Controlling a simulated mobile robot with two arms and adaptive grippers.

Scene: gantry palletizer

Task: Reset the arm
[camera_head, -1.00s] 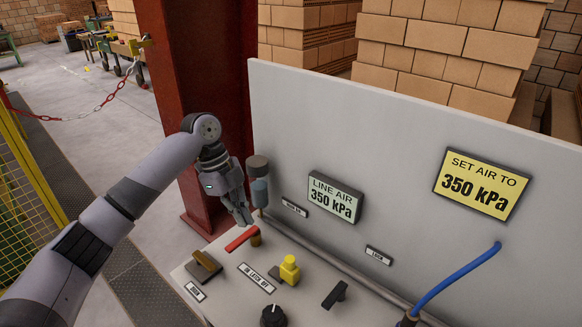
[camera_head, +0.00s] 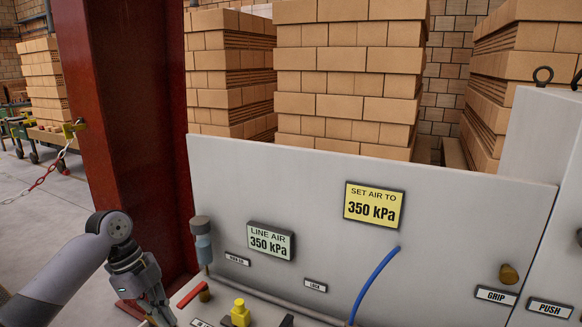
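My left gripper (camera_head: 160,312) hangs at the lower left, pointing down, in front of the red column. Its fingertips are at the bottom edge of the picture, left of the red lever (camera_head: 192,294). I cannot tell whether its fingers are apart or together, and I see nothing held in them. My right gripper is out of view.
The grey panel carries a LINE AIR display (camera_head: 270,241) reading 350 kPa and a yellow SET AIR TO sign (camera_head: 374,205) reading 350 kPa. A yellow knob (camera_head: 240,313), blue hose (camera_head: 372,285) and GRIP label (camera_head: 495,296) are near. A red column (camera_head: 125,130) stands left.

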